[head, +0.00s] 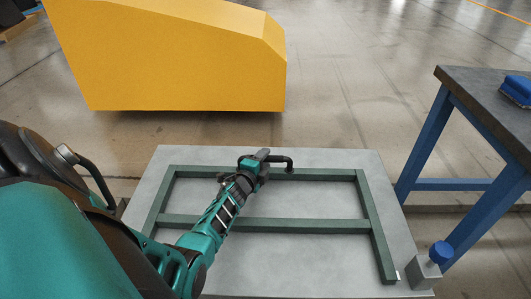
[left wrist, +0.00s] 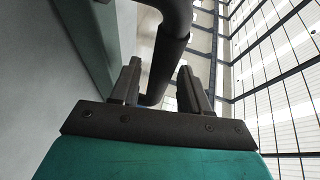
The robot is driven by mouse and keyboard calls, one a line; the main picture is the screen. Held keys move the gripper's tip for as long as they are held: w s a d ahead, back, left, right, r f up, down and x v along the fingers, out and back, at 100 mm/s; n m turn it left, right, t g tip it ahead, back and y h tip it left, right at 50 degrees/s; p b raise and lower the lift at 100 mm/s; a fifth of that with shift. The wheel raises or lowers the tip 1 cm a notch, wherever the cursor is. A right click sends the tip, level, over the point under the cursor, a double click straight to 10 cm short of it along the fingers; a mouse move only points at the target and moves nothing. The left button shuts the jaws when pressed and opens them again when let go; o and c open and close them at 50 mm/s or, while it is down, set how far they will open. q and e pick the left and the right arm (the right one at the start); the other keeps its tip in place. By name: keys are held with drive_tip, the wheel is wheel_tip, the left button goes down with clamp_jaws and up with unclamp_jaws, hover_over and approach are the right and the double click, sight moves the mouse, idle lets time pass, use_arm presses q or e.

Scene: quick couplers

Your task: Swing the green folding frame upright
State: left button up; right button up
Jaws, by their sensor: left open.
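The green folding frame (head: 375,228) lies flat on a light grey plate (head: 300,265) in the head view. A dark bent handle (head: 288,161) stands at its far bar, close to my left gripper (head: 263,156). In the left wrist view my left gripper (left wrist: 160,86) is open, and the dark handle tube (left wrist: 171,48) runs between or just beyond its two fingers; I cannot tell whether they touch it. A green bar of the frame (left wrist: 88,42) shows at the upper left there. My left forearm hides part of the frame's left half. My right gripper is not in view.
A small grey block with a blue knob (head: 440,253) is at the plate's near right corner. A blue-legged table (head: 470,95) with a blue brush-like object (head: 517,90) stands at right. A large yellow block (head: 180,60) stands beyond. Floor between them is clear.

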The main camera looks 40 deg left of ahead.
use_arm(q)
drive_tip(key=shift+w+a+f, duration=0.1)
drive_tip(key=shift+w+a, duration=0.1)
drive_tip(key=shift+w, duration=0.5)
drive_tip(key=shift+c, duration=0.2)
clamp_jaws()
